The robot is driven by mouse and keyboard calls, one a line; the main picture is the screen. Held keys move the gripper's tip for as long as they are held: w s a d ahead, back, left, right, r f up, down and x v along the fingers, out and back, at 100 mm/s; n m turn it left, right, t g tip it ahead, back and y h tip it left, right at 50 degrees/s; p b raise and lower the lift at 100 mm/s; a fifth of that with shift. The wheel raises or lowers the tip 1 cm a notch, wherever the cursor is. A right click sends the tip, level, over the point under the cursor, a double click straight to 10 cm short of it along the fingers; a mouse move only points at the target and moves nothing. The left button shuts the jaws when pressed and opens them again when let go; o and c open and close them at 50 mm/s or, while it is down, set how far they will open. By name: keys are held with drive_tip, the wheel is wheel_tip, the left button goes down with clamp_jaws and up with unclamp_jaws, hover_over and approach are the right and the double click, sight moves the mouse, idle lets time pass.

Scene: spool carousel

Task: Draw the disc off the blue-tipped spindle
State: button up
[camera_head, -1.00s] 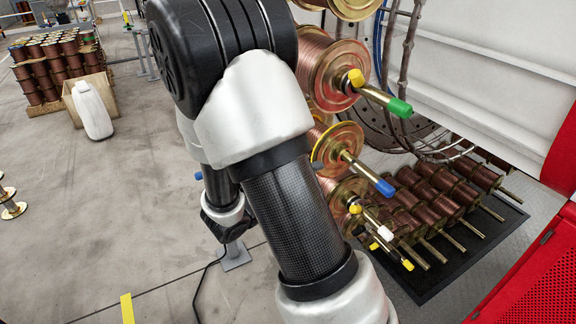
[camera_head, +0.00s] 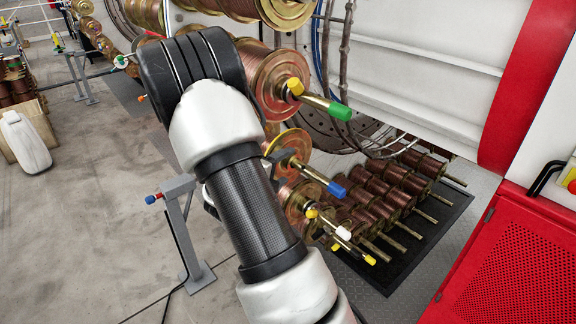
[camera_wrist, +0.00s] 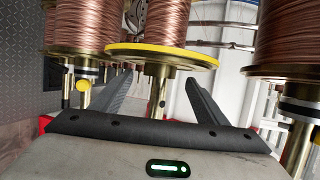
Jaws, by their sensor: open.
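The blue-tipped spindle (camera_head: 313,176) juts out from the carousel toward the lower right, ending in a blue tip (camera_head: 337,189). A yellow-rimmed disc (camera_head: 292,142) sits on it against a copper spool, partly hidden by my arm. In the wrist view the yellow-rimmed disc (camera_wrist: 163,56) lies just beyond my fingers, with a spindle rod (camera_wrist: 157,92) coming from it toward me. My gripper (camera_wrist: 158,78) is open, one finger on each side of this rod, apart from it. The blue tip does not show in the wrist view. My arm hides most of the gripper in the head view.
A green-tipped spindle (camera_head: 325,105) with a yellow clamp is above, and white- and yellow-tipped spindles (camera_head: 343,233) are below. Neighbouring copper spools (camera_wrist: 288,40) flank the gripper. A rack of spools (camera_head: 395,190) lies on a dark mat. A red cabinet (camera_head: 510,270) stands right; open floor lies left.

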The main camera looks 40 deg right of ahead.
sight(336, 193)
drive_tip(key=shift+x, duration=1.5)
drive_tip(key=c, duration=1.6)
drive_tip(key=shift+s+d+r, duration=0.1)
drive_tip(key=shift+s+d, duration=0.05)
drive_tip(key=shift+s, duration=2.1)
drive_tip(key=shift+s+d+r, duration=0.1)
drive_tip(key=shift+s+d, duration=0.1)
drive_tip(key=shift+s, duration=2)
drive_tip(key=shift+s, duration=0.1)
drive_tip(key=shift+s+d+p, duration=0.15)
drive_tip(key=shift+s+p, duration=0.1)
drive_tip(key=shift+s, duration=1.4)
drive_tip(key=shift+s+d+p, duration=0.15)
drive_tip(key=shift+s+p, duration=0.1)
drive_tip(key=shift+s, duration=1.4)
drive_tip(key=shift+s+r+p, duration=0.15)
drive_tip(key=shift+p, duration=0.3)
drive_tip(key=s+p, duration=0.1)
drive_tip(key=p, duration=0.3)
drive_tip(key=shift+s, duration=0.35)
drive_tip(key=shift+s, duration=0.1)
